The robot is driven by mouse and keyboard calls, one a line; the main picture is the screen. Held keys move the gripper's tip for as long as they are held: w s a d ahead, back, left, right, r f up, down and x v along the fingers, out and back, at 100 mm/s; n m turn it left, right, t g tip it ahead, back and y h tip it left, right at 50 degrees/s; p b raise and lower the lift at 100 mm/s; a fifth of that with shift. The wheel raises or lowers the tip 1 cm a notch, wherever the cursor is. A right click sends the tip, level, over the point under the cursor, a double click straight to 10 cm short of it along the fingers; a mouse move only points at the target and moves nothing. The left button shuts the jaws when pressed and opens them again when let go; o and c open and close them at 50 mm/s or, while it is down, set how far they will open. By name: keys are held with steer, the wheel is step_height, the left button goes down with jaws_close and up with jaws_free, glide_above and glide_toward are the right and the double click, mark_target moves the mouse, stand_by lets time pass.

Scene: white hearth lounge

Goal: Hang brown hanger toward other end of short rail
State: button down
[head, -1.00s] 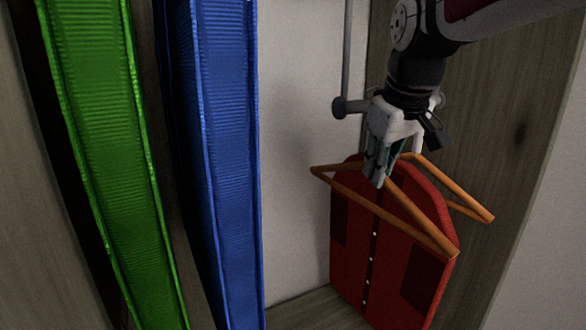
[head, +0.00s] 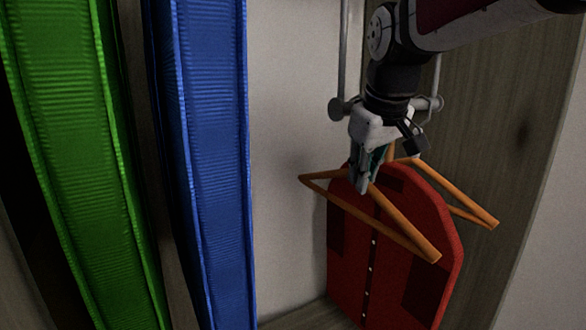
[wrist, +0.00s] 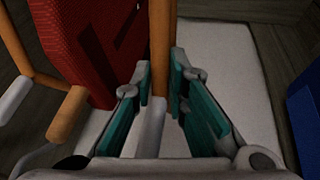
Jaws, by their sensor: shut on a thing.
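My gripper (head: 364,185) is shut on the brown hanger (head: 405,232), near its top. In the wrist view the hanger's wooden bar (wrist: 162,50) and a grey piece (wrist: 150,130) lie between the teal finger pads. The hanger is tilted in the head view and looks bare. A second brown hanger (head: 455,192) is just behind it to the right, beside a red garment (head: 420,215). The short rail shows as a grey end knob (head: 337,109) and another end (head: 434,103). My gripper hides its middle and the hanger hooks.
A blue ribbed hanging piece (head: 208,150) and a green one (head: 75,140) stand at the left. A pale back wall (head: 290,130) shows between the blue piece and the garment. A wooden side panel (head: 510,120) is at the right.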

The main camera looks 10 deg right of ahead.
steer(key=c, duration=1.5)
jaws_free()
steer(key=v, duration=1.1)
steer(key=s+f+m, duration=0.1)
steer(key=s+f, duration=0.5)
steer(key=s+f+m, duration=0.1)
steer(key=s+f, duration=0.5)
steer(key=f, duration=0.1)
steer(key=s+f+m, duration=0.2)
steer(key=s+f, duration=0.4)
steer(key=shift+s+a+f, duration=0.2)
steer(key=shift+s+f, duration=0.05)
steer(key=shift+f, duration=0.05)
